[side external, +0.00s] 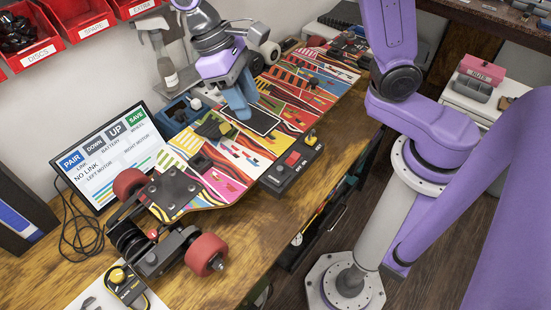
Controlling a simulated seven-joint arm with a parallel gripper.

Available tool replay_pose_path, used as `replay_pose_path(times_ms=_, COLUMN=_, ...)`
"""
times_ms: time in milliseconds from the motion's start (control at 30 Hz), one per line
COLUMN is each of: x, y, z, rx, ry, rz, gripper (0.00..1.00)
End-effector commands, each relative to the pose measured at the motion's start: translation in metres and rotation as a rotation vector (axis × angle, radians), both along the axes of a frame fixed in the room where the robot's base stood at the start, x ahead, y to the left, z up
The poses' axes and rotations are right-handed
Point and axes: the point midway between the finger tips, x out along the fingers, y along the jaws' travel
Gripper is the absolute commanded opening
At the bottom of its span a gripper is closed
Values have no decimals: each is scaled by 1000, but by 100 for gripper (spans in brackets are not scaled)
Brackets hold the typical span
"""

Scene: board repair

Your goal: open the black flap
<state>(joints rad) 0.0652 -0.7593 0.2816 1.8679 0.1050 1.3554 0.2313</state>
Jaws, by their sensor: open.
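A colourful electric skateboard deck (225,172) lies across the wooden bench. A flat black rectangular panel (262,122), which looks like the black flap, lies about level with the deck near its middle. My gripper (243,116) points down over the deck with its blue fingers at the left end of this panel. The fingers partly hide that end, and I cannot tell whether they touch it. My gripper is open, with nothing seen held; the gap between the fingers is hard to make out from this side.
A switch box (290,167) marked OFF and ON sits at the deck's front edge. A dark part (213,127) lies left of the panel. Red wheels (206,254) and a truck are at the near end. A screen (108,160) reads NO LINK. A spray bottle (163,62) stands behind.

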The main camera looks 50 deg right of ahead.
Motion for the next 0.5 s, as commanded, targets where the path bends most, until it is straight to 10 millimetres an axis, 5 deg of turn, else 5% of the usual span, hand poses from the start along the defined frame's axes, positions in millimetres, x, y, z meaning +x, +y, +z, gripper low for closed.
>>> replay_pose_path(times_ms=267, x=4, y=3, z=-8, rx=-12, ry=18, rz=-29, gripper=41)
replay_pose_path(times_ms=500, x=-10, y=-3, z=-43, rx=-15, ry=19, rz=-28, gripper=41)
